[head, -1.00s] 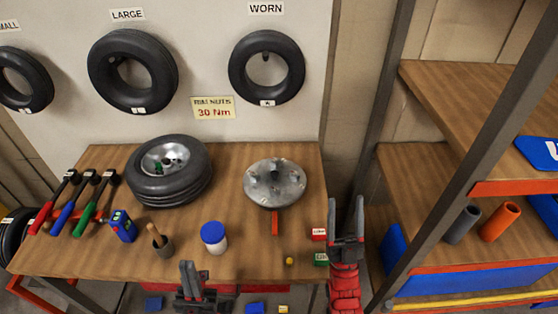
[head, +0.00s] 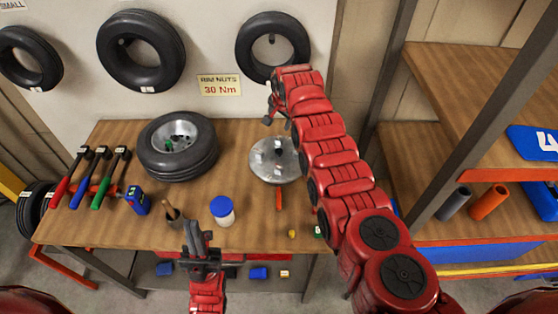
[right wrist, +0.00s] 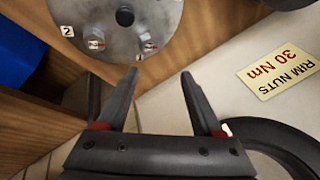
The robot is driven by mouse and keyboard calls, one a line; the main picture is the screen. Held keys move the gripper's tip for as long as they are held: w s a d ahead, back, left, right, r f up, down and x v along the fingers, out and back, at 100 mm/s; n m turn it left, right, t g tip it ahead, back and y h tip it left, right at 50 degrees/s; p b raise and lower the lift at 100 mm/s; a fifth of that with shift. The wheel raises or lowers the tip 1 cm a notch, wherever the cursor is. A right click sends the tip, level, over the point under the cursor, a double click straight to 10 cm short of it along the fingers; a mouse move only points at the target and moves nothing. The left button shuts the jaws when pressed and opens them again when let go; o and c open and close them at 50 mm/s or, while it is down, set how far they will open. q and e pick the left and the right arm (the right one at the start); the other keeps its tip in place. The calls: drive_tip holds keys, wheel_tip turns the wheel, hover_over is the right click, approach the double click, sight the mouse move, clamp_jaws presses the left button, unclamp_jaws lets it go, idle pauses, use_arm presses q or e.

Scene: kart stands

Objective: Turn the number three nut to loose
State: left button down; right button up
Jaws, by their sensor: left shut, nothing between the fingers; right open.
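The round metal hub plate (head: 262,171) with its nuts lies on the workbench. In the right wrist view the plate (right wrist: 120,45) fills the upper left, with a "2" label (right wrist: 67,31) and two small nuts (right wrist: 97,44) near its edge; I cannot read which one is number three. My right gripper (head: 277,112) is open and empty, above the far edge of the plate; its fingers (right wrist: 160,75) point towards the plate's edge, apart from the nuts. My left gripper (head: 197,222) is shut and empty at the bench's front edge, left of the plate.
A "RIM NUTS 30 Nm" sign (head: 220,85) hangs behind. A shelf rack (head: 450,150) stands close on the right.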

drive_tip(key=s+r+m+g+h, duration=0.1)
drive_tip(key=s+r+g, duration=0.3)
drive_tip(key=s+r, duration=0.5)
drive_tip(key=b, duration=1.1)
hover_over(279, 166)
drive_tip(key=shift+g, duration=0.3)
wheel_tip(279, 166, down, 14)
drive_tip(key=shift+d+r, duration=0.1)
drive_tip(key=shift+r, duration=0.05)
drive_tip(key=shift+f+p, duration=0.35)
drive_tip(key=shift+p, duration=0.6)
wheel_tip(279, 166, down, 4)
drive_tip(key=shift+s+r+p, duration=0.1)
drive_tip(key=shift+r+p, duration=0.15)
drive_tip(key=shift+p, duration=0.25)
drive_tip(key=shift+f, duration=0.3)
clamp_jaws()
